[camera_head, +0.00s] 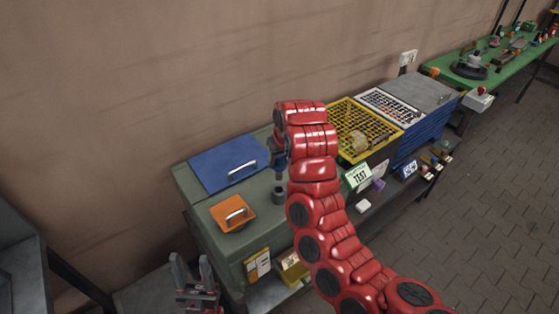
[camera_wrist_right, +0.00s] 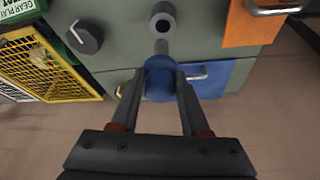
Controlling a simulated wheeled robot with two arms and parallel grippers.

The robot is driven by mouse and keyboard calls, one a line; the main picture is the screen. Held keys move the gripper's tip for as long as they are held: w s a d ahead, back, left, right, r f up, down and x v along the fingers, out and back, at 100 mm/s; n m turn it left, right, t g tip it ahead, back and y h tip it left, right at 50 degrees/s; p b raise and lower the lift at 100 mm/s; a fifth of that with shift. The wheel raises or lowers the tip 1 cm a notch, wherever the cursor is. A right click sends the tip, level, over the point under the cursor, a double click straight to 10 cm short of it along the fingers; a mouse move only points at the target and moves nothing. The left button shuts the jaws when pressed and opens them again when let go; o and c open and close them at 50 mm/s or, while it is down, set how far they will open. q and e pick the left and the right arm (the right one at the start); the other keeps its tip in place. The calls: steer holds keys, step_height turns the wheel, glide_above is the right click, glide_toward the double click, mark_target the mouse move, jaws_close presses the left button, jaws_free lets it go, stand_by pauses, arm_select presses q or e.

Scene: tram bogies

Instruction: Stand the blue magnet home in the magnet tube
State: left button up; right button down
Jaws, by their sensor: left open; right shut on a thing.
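My right gripper (camera_head: 278,150) is shut on the blue magnet (camera_wrist_right: 160,82). It also shows in the right wrist view (camera_wrist_right: 158,95), with the magnet's round blue body between the fingers. A grey stem (camera_wrist_right: 161,47) extends from the magnet toward the magnet tube. The magnet tube (camera_head: 278,192) is a short dark grey cylinder on the green-grey cabinet top, and its open round mouth shows in the right wrist view (camera_wrist_right: 162,18). The magnet is above the tube and apart from it. My left gripper (camera_head: 196,282) is open and empty, low at the cabinet's front left.
A blue panel with a handle (camera_head: 228,162) and an orange one (camera_head: 233,213) lie left of the tube. A yellow mesh tray (camera_head: 375,120) stands behind my right arm. A dark hexagonal piece (camera_wrist_right: 85,37) is near the tube. A green bench (camera_head: 500,62) is far right.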

stand_by(0.7)
steer(key=shift+b, duration=0.4)
steer(key=shift+f+b, duration=1.1)
steer(key=shift+f, duration=0.2)
steer(key=shift+f+b, duration=2.6)
steer(key=shift+f, duration=1.15)
steer(key=shift+c, duration=1.6)
jaws_free()
steer(key=shift+r, duration=0.1)
